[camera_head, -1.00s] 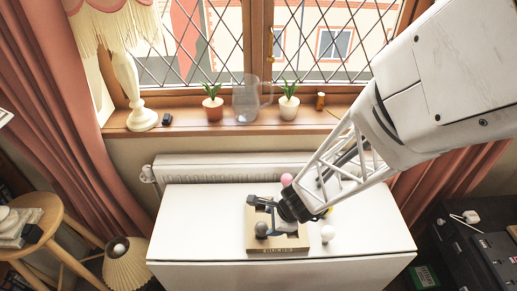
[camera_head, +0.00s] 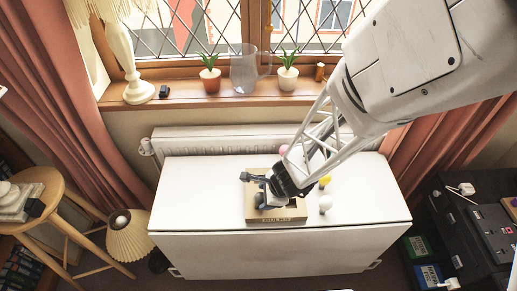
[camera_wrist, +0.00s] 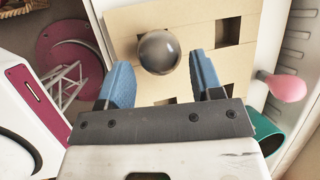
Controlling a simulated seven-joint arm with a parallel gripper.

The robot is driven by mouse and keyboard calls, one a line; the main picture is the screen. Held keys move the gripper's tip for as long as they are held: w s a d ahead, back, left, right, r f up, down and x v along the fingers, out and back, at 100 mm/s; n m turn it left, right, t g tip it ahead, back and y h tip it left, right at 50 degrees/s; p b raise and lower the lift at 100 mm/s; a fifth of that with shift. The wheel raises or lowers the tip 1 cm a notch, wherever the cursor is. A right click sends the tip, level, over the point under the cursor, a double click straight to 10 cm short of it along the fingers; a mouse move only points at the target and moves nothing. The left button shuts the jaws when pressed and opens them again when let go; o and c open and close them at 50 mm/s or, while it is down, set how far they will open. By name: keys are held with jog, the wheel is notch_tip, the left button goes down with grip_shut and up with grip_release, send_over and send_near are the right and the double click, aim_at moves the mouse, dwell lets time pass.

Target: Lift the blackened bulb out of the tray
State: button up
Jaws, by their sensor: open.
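The blackened bulb (camera_wrist: 159,52) is a dark grey, glossy ball in the cardboard tray (camera_wrist: 128,22). In the wrist view it shows between and just beyond the tips of my gripper's blue fingers (camera_wrist: 160,77), with a gap on each side. In the head view the bulb (camera_head: 259,200) shows at the left of the tray (camera_head: 278,218), which lies on the white table. My gripper (camera_head: 262,190) is over the tray's left part, open and empty. It hides part of the tray. The bulb's base is out of sight.
A white bulb (camera_head: 325,204) and a yellow bulb (camera_head: 325,181) stand right of the tray. A pink bulb (camera_head: 283,150) is behind it, partly hidden by my arm. The white table (camera_head: 190,200) is clear at left. A radiator (camera_head: 215,141) runs behind.

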jog(key=shift+x, duration=1.5)
jog(key=shift+s, duration=0.1)
jog(key=c, duration=0.7)
jog(key=shift+r, duration=0.15)
jog(key=shift+r, duration=1.7)
jog(key=s+d, duration=0.2)
jog(key=s, duration=0.5)
jog(key=s+d+r, duration=0.1)
jog(key=s+d, duration=0.2)
jog(key=s, duration=0.5)
jog(key=shift+d+r, duration=0.2)
